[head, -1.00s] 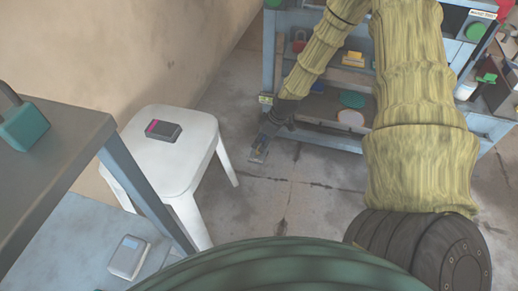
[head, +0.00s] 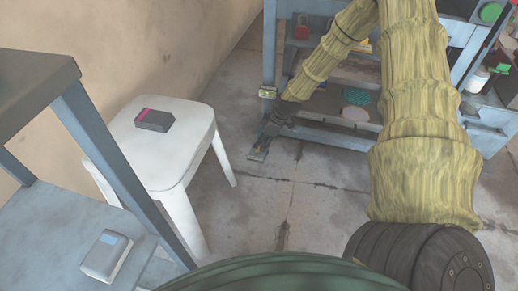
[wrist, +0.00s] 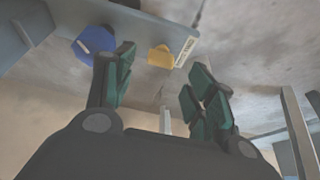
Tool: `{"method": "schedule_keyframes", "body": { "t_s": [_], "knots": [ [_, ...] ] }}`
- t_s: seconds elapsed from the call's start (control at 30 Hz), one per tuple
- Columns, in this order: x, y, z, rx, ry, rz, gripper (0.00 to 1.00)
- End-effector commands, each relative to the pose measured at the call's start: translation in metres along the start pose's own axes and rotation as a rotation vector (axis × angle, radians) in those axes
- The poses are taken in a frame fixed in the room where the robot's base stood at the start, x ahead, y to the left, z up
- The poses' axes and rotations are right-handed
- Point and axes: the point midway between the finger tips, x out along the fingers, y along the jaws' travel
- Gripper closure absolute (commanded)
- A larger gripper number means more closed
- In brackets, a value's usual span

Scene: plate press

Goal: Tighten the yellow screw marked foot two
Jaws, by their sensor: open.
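A yellow screw (wrist: 160,57) shows in the wrist view on the underside of a grey-blue frame part, with a pale label (wrist: 185,51) beside it; its print is too small to read. My gripper (wrist: 162,70) is open and empty. The yellow screw appears beyond the gap between the fingertips, apart from them. A blue knob (wrist: 92,43) sits left of the screw, partly behind the left finger. In the head view my gripper (head: 260,149) is low near the floor, by the frame's left front leg (head: 269,60). The screw cannot be made out there.
A white stool (head: 170,165) with a dark, pink-marked box (head: 153,120) stands left of my gripper. A grey table (head: 35,85) is at the near left, with a white-and-blue device (head: 107,256) on its lower shelf. Open floor (head: 300,205) lies before the frame.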

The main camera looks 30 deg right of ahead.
Motion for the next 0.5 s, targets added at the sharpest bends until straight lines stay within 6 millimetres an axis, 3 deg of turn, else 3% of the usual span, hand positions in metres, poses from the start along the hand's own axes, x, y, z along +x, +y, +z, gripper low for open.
{"method": "schedule_keyframes", "body": {
  "t_s": [0.03, 0.2, 0.5],
  "knots": [
    [0.013, 0.000, 0.002, -0.001, -0.001, -0.001, 0.45],
    [0.032, -0.001, 0.001, 0.000, -0.001, 0.000, 0.45],
    [0.044, 0.000, -0.001, -0.001, 0.001, 0.001, 0.45]
  ]
}}
